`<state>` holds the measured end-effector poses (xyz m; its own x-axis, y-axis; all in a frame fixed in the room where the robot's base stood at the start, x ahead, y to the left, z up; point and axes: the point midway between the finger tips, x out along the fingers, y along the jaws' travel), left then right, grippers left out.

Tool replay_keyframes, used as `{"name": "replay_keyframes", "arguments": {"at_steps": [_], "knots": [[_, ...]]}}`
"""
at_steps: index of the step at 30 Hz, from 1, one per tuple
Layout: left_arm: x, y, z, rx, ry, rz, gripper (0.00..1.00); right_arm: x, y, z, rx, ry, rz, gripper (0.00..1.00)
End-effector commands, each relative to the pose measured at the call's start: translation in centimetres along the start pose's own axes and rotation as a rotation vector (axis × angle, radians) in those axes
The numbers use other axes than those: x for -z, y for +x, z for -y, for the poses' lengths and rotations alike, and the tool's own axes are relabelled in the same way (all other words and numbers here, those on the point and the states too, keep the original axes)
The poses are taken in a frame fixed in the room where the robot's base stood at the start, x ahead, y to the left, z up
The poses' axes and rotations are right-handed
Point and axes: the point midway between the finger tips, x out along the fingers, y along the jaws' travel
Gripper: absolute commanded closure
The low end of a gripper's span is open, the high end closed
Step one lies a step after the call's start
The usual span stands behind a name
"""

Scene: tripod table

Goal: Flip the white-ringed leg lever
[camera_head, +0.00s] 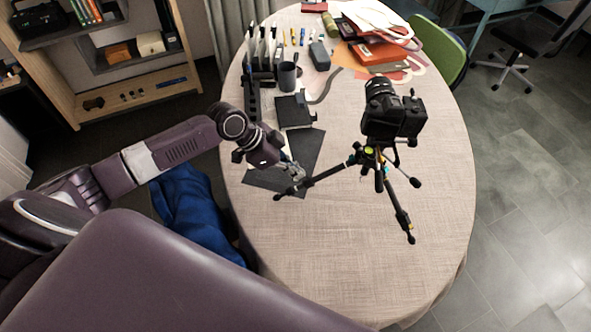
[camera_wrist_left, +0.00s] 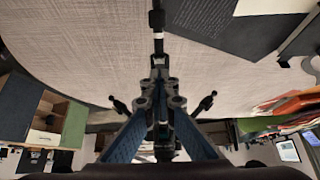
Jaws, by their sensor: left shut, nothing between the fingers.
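A black tripod (camera_head: 379,180) stands on the table (camera_head: 330,260) with a black camera (camera_head: 393,117) on top. One leg (camera_head: 325,176) reaches out left, toward my left gripper. In the left wrist view, a dark leg (camera_wrist_left: 157,18) with a pale ring (camera_wrist_left: 158,35) runs down to the fingertips. The lever itself is too small to make out. My left gripper (camera_head: 297,174) is shut and empty, close to the left leg near its foot; its closed fingertips also show in the left wrist view (camera_wrist_left: 160,68). I cannot tell whether they touch the leg. My right gripper is out of view.
Dark sheets (camera_head: 306,150) lie beneath and behind the gripper. A dark cup (camera_head: 288,76), an upright organiser (camera_head: 252,98) and orange folders (camera_head: 380,52) stand farther back. A green chair (camera_head: 438,48) is at the back right. The table's front and right are clear.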

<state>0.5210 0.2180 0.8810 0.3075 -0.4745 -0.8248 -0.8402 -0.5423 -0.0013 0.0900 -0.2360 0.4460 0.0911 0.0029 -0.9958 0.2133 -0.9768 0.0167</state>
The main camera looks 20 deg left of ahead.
Motion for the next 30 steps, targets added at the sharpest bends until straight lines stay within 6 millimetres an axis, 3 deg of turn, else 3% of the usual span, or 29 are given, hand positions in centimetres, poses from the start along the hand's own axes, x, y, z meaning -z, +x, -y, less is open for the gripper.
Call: {"name": "replay_keyframes", "arguments": {"at_steps": [23, 27, 30], "knots": [[0.66, 0.05, -0.03, -0.001, -0.001, 0.002, 1.00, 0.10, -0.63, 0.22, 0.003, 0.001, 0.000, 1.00], [0.65, 0.05, -0.03, -0.001, 0.000, 0.002, 0.90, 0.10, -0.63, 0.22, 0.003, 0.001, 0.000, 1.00], [0.64, 0.05, -0.03, -0.001, 0.000, 0.003, 0.90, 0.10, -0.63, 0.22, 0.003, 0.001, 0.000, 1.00]]}}
